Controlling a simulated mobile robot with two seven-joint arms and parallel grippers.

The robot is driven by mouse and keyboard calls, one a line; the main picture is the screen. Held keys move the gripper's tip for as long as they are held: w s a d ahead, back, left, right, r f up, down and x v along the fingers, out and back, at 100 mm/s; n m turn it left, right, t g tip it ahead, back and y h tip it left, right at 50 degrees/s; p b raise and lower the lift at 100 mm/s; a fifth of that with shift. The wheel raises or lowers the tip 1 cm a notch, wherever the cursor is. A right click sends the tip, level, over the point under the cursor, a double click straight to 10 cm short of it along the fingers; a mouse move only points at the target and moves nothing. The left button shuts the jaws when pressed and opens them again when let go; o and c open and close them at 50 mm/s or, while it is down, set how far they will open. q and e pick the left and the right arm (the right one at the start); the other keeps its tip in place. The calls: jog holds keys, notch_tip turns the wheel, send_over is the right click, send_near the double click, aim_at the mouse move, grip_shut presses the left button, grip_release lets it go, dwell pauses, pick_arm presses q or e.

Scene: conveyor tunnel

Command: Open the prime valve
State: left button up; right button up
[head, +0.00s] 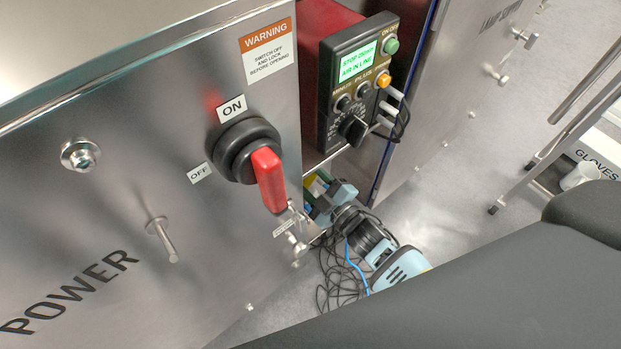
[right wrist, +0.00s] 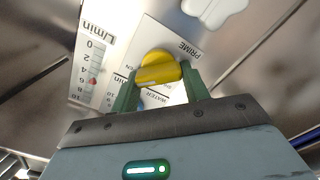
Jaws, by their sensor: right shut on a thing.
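The prime valve shows in the right wrist view as a round yellow handle (right wrist: 158,68) on a white plate (right wrist: 165,38) lettered PRIME. The fingers of my right gripper (right wrist: 160,84) stand on either side of the yellow handle, and the gripper is shut on it. The lower part of the valve and its stem are partly hidden between the fingers. The valve does not show in the head view. My left gripper is in neither view.
A flow scale (right wrist: 93,75) marked L/min is beside the valve. In the head view, a steel cabinet has a red switch handle (head: 269,180). A controller (head: 357,85) with a green screen is beside it. Cables (head: 345,265) and tools lie on the floor.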

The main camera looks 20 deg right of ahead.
jog(key=o, duration=1)
jog(key=shift+s, duration=0.1)
jog(key=shift+p+v, duration=0.45)
jog(key=shift+v, duration=3.4)
